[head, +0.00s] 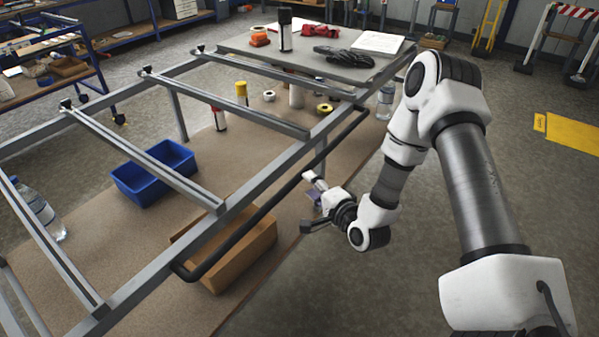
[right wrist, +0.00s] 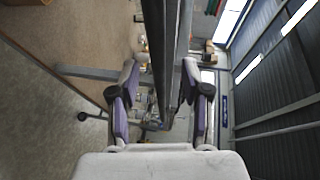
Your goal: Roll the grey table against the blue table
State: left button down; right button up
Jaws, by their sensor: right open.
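The grey table (head: 262,187) is a steel frame with crossbars, a grey top panel at its far end and a brown lower shelf. A black handle (head: 290,187) runs along its near right side. My right gripper (head: 314,203) is beside this handle, with its fingers apart. In the right wrist view the open fingers (right wrist: 160,85) straddle a long dark bar (right wrist: 163,45), seemingly the handle; I cannot tell whether they touch it. A blue-framed table (head: 97,62) on castors stands at the upper left, apart from the grey table. My left gripper is not in view.
The grey top panel (head: 300,65) carries tape, a dark cylinder, black cable and paper. The lower shelf holds a blue bin (head: 153,172), a cardboard box (head: 235,262) and bottles. A striped barrier (head: 560,40) stands at upper right.

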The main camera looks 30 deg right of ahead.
aim_at(298, 177)
jog(key=w, duration=0.2)
jog(key=w+f, duration=0.1)
jog(key=w, duration=0.3)
jog(key=shift+w+f+p, duration=0.2)
jog(key=shift+f+p, duration=0.05)
jog(key=shift+p, duration=0.15)
jog(key=shift+a, duration=0.15)
grip_shut()
jog(key=shift+w, duration=0.1)
